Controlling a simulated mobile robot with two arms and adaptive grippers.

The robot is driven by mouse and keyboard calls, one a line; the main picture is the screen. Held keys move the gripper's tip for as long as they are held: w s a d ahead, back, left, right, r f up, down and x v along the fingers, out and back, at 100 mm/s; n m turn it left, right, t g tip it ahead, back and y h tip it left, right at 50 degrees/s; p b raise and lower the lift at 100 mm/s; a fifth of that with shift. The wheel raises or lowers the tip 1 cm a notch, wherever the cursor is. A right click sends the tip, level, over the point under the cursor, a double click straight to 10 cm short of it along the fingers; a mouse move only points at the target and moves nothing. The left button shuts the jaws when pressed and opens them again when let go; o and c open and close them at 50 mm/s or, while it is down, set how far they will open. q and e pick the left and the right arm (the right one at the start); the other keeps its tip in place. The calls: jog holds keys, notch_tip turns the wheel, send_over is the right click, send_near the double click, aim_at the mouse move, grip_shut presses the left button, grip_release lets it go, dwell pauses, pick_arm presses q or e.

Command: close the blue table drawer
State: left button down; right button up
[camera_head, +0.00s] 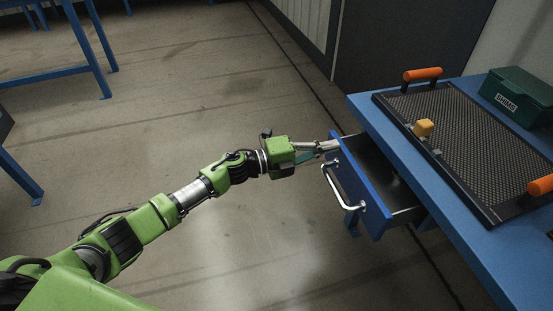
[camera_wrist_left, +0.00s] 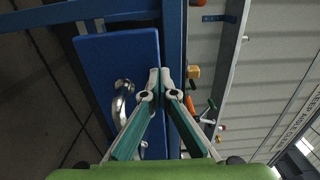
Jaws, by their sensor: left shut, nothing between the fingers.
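The blue drawer (camera_head: 359,188) is pulled out from the blue table (camera_head: 441,180) in the head view, with a metal handle (camera_head: 342,187) on its front. Its blue front also fills the middle left of the left wrist view (camera_wrist_left: 105,70), where the handle (camera_wrist_left: 121,105) shows too. My left gripper (camera_head: 334,146) is shut and empty at the far end of the drawer front, by its upper edge. In the left wrist view, its closed fingertips (camera_wrist_left: 160,80) overlap the edge of the drawer front; whether they touch it I cannot tell. My right gripper is not in view.
On the table lies a dark mesh tray (camera_head: 470,140) with orange handles (camera_head: 422,75) and a yellow block (camera_head: 423,128). A dark green box (camera_head: 518,95) stands behind it. The floor left of the drawer is clear; another blue table frame (camera_head: 60,75) stands far left.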

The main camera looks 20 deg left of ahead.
aim_at(352, 142)
pick_arm(q)
jog(key=b+x, duration=0.1)
jog(key=x, duration=0.5)
jog(key=shift+w+d, duration=0.35)
jog(key=shift+d, duration=0.1)
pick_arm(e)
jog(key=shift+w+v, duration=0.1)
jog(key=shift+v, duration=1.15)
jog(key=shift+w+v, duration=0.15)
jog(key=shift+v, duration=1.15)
pick_arm(q)
jog(key=shift+a, duration=0.15)
